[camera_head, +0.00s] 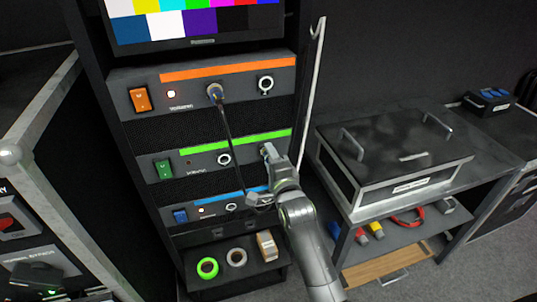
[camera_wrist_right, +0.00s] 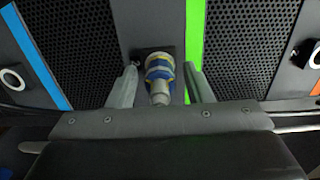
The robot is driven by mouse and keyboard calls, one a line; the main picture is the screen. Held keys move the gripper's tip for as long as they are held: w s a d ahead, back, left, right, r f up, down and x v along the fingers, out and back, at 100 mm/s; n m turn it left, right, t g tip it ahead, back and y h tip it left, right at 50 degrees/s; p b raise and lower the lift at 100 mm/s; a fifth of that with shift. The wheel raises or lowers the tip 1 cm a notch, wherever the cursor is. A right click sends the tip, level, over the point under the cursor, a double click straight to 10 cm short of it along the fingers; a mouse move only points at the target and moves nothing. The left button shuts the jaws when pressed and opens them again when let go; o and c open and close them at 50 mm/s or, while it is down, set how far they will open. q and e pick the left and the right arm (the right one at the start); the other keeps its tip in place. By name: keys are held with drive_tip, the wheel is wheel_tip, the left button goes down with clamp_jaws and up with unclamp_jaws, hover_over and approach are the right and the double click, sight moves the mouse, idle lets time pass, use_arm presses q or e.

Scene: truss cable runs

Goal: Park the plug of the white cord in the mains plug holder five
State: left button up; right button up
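My right gripper (camera_head: 268,154) is in front of the right socket of the green-striped rack unit (camera_head: 222,150). In the right wrist view its two fingers (camera_wrist_right: 161,72) stand on either side of a blue and yellow plug (camera_wrist_right: 159,70). A narrow gap shows between the plug and each finger, so the gripper looks open around it. The plug is at a socket beside the green stripe; its pale rear end points towards me. I cannot tell whether its cord is white. I cannot make out a mains plug holder five. My left gripper is not in view.
A dark cord (camera_head: 229,125) hangs from the orange-striped unit (camera_head: 225,87). The blue-striped unit (camera_head: 222,207) is below. Tape rolls (camera_head: 207,267) lie on the low shelf. A black case (camera_head: 400,150) stands on the right bench; a pale upright strip (camera_head: 312,95) is beside the rack.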

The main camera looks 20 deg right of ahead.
drive_tip(key=c, duration=0.9)
drive_tip(key=shift+r+n+p, duration=0.1)
drive_tip(key=shift+n+p, duration=0.4)
drive_tip(key=shift+n, duration=0.9)
drive_tip(key=shift+p, duration=0.35)
drive_tip(key=shift+n+p, duration=0.45)
drive_tip(key=shift+n, duration=0.95)
drive_tip(key=shift+p, duration=0.3)
